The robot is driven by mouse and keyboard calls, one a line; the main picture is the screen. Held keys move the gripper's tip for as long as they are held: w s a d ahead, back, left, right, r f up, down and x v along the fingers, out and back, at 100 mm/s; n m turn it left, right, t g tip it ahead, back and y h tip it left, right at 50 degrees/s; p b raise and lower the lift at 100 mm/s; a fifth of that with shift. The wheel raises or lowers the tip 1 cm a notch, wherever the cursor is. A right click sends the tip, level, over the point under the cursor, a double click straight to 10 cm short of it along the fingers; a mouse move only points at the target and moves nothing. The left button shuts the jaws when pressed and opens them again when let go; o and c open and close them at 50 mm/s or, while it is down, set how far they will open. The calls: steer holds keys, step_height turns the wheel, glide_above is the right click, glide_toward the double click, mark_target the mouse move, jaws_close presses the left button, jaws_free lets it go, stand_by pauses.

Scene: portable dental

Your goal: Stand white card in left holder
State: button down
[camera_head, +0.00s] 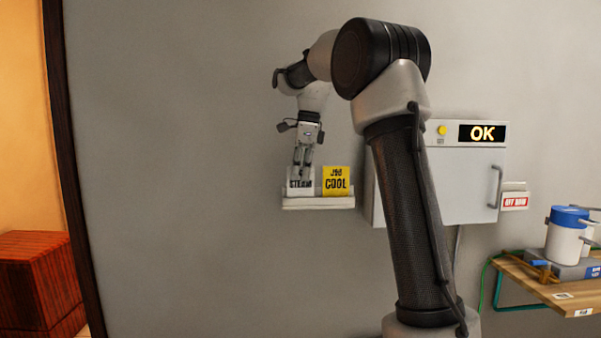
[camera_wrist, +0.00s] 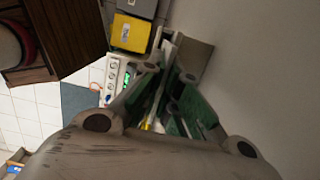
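The white card (camera_head: 293,184), lettered STEAM, stands upright at the left of a small white wall ledge (camera_head: 318,204) in the head view. The yellow card (camera_head: 337,181), lettered COOL, stands beside it on the right; a yellow panel (camera_wrist: 131,33) shows at the upper left in the wrist view. My gripper (camera_head: 302,174) points down, with its fingertips at the white card's upper part and hiding some of it. In the wrist view my gripper's fingers (camera_wrist: 170,73) converge near a pale edge. I cannot tell whether they grip the card. The slots are hidden behind the ledge's front.
A white wall cabinet (camera_head: 465,185) with an OK display (camera_head: 482,133) is right of the ledge, partly behind my arm. A red and white label (camera_head: 514,201) is beside it. A wooden shelf (camera_head: 540,284) holds a blue-lidded canister (camera_head: 567,236). The wall left of the ledge is clear.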

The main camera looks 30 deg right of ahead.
steer(key=c, duration=1.6)
jaws_free()
steer(key=shift+o, duration=0.2)
steer(key=r, duration=0.3)
steer(key=d+r, duration=0.1)
steer(key=r, duration=0.7)
steer(key=shift+s+d+r, duration=0.1)
steer(key=shift+s+d, duration=0.2)
steer(key=s+a+f+n+t, duration=0.1)
steer(key=s+f+n, duration=0.1)
steer(key=s+n, duration=0.45)
steer(key=s+a+f+n+t, duration=0.15)
steer(key=s+n, duration=0.25)
steer(key=s, duration=0.6)
steer(key=s+f+n+t+h, duration=0.1)
steer(key=s+f+n, duration=1.1)
steer(key=s+f, duration=0.4)
step_height(320, 180, down, 2)
steer(key=shift+s+f+h, duration=0.15)
steer(key=shift+h, duration=0.15)
